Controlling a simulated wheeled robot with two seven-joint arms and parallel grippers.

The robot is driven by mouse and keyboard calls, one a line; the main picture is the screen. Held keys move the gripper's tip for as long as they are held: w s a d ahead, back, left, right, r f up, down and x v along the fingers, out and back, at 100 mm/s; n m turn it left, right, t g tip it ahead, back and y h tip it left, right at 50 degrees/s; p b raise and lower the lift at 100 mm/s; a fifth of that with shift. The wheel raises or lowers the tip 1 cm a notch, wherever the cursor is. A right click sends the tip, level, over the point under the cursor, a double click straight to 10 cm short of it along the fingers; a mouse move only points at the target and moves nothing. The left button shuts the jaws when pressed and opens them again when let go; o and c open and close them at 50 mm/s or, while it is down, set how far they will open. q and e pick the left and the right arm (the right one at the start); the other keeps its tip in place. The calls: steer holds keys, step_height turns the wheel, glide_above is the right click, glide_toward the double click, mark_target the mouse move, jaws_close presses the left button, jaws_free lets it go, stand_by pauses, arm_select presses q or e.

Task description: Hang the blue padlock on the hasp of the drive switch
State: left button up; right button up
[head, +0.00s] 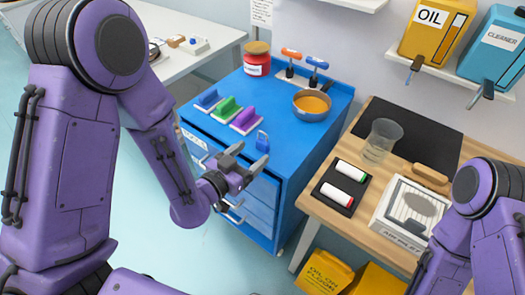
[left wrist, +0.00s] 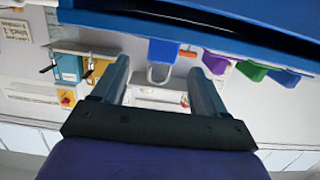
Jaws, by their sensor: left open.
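The blue padlock (head: 262,145) stands at the front edge of the blue cabinet top, with its shackle up. My left gripper (head: 247,160) is open and empty just in front of the padlock, below the edge of the top. In the left wrist view, which is upside down, the padlock (left wrist: 163,51) shows between and beyond the open fingertips (left wrist: 160,68); I see no contact. A yellow plate with a red knob (left wrist: 66,98) on the wall looks like the drive switch; its hasp is too small to make out. My right gripper is out of view.
Purple, green and blue blocks (head: 228,108) sit left of the padlock on the cabinet top (head: 262,103). A pot (head: 311,105) and a red jar (head: 257,62) stand behind. A wooden table (head: 335,207) is at right, with a glass beaker (head: 380,140).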

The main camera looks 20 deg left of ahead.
mark_target(260, 144)
arm_select(q)
steer(key=shift+w+d+f+b, duration=0.2)
steer(key=shift+w+f+b, duration=0.05)
steer(key=shift+w+b, duration=0.3)
steer(key=shift+w+d+r, duration=0.1)
steer(key=shift+w+r, duration=0.05)
steer(key=shift+w, duration=0.1)
steer(key=x, duration=0.1)
steer(key=p+x, duration=0.1)
steer(key=x, duration=0.2)
steer(key=shift+w+r+p, duration=0.15)
steer(key=shift+r+p, duration=0.05)
steer(key=shift+p, duration=0.15)
steer(key=shift+w+f, duration=0.2)
steer(key=shift+w, duration=0.05)
steer(key=c, duration=1.1)
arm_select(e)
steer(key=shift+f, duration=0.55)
